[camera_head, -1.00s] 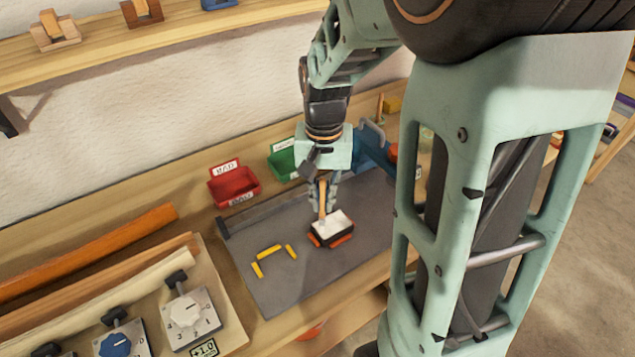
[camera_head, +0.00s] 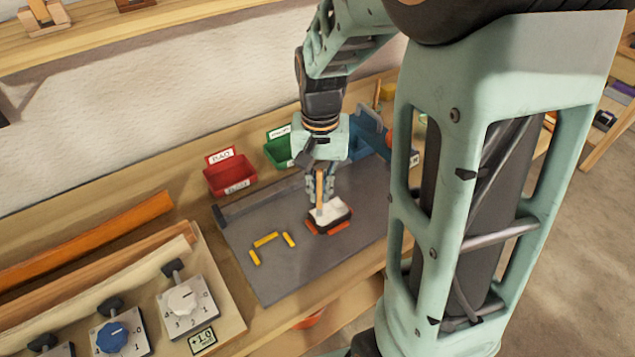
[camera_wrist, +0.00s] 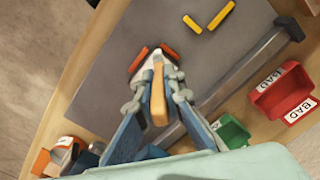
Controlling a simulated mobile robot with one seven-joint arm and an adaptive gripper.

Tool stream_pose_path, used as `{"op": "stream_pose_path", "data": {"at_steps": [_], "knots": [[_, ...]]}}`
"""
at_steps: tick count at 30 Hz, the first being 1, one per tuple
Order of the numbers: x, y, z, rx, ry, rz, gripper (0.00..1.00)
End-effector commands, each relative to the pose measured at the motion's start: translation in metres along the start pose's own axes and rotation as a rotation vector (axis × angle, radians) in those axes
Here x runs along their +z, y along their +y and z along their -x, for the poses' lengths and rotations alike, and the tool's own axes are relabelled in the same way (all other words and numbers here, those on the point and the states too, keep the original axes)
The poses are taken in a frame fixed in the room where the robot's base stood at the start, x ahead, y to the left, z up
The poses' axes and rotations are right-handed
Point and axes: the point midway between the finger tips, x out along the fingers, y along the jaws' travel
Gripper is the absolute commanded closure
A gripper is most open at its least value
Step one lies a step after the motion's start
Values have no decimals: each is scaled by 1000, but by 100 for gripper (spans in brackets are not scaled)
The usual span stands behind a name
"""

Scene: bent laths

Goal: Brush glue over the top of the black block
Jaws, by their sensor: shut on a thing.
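The black block (camera_head: 345,219) sits on the grey mat (camera_head: 285,275) between orange-red corner strips (camera_head: 338,227). Much of its top looks white. My gripper (camera_head: 321,195) is shut on a brush with a wooden handle (camera_head: 320,188) and holds it upright over the block. The brush's lower end is at the white top; whether it touches I cannot tell. In the wrist view the brush handle (camera_wrist: 158,95) lies between my gripper's fingers (camera_wrist: 155,92), and it and the fingers hide most of the block.
Yellow strips (camera_head: 266,240) mark an empty spot left of the block. A red bin (camera_head: 230,176) labelled BAD and a green bin (camera_head: 279,152) stand behind the mat. A blue thing (camera_head: 368,145) is at right. Dial panels (camera_head: 185,300) and long laths (camera_head: 85,246) lie at left.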

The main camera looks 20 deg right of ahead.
Motion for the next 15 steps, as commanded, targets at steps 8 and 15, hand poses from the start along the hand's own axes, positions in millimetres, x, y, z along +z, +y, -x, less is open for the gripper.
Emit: {"op": "stream_pose_path", "data": {"at_steps": [8, 15], "knots": [[0, 0, -7, 0, 0, 0, 100], [0, 0, -12, 0, 0, 0, 100]]}}
